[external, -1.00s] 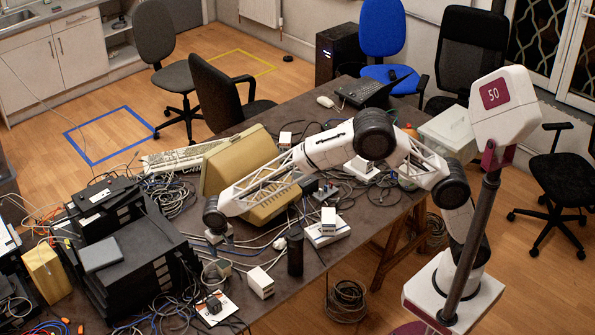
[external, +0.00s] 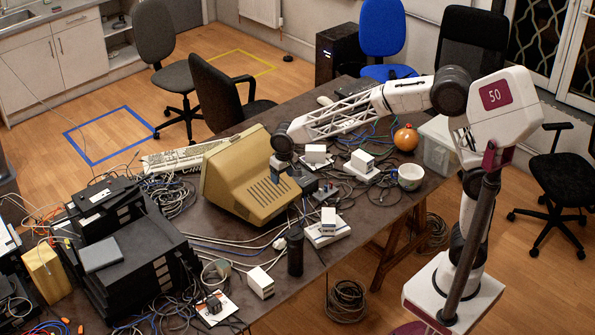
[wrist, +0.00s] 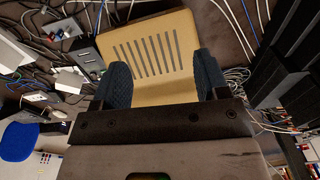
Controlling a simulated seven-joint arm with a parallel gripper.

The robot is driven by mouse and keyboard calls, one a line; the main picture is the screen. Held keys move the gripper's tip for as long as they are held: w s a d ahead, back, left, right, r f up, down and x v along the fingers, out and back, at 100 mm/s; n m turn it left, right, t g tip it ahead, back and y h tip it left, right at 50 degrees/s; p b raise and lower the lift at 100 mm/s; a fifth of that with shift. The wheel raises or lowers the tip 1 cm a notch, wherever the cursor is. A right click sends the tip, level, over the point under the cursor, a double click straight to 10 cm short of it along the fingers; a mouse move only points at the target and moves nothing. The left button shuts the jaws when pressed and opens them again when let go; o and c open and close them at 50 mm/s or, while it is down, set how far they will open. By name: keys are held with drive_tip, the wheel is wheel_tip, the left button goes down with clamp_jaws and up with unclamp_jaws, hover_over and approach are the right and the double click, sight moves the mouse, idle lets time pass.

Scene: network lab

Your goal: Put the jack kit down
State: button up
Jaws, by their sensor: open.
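No label reads clearly as the jack kit, so I cannot tell which of the small white boxes it is. One white box (external: 260,283) stands near the front edge. Another box (external: 328,217) sits on a flat white unit (external: 325,235). Two more, a box (external: 316,153) and a box (external: 362,160), stand right of the beige monitor (external: 245,185). My gripper (external: 281,166) is above the monitor's right rear. In the wrist view my gripper (wrist: 162,66) is open, with nothing between its fingers and the monitor's vented casing (wrist: 150,50) beyond.
Black equipment (external: 130,260) and cables crowd the left of the table. A dark cylinder (external: 295,252) stands near the front edge. A white bowl (external: 410,177) and an orange round object (external: 405,138) are at the right. A narrow bare strip of table (external: 370,215) shows before the bowl.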

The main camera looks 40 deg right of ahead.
drive_tip(key=s+d+r, duration=0.3)
drive_tip(key=s+d, duration=0.2)
drive_tip(key=d, duration=0.3)
drive_tip(key=s+d+r+t, duration=0.1)
drive_tip(key=s+d+r, duration=0.1)
drive_tip(key=s+d, duration=0.5)
drive_tip(key=s+d+r, duration=0.3)
drive_tip(key=d, duration=0.7)
drive_tip(key=s+d+f, duration=0.1)
drive_tip(key=s+d, duration=0.5)
drive_tip(key=s, duration=0.4)
drive_tip(key=s+d+f, duration=0.2)
drive_tip(key=s+d, duration=0.5)
drive_tip(key=s, duration=0.3)
drive_tip(key=shift+s+t+h, duration=0.3)
drive_tip(key=shift+s+t, duration=0.05)
drive_tip(key=shift+t, duration=0.05)
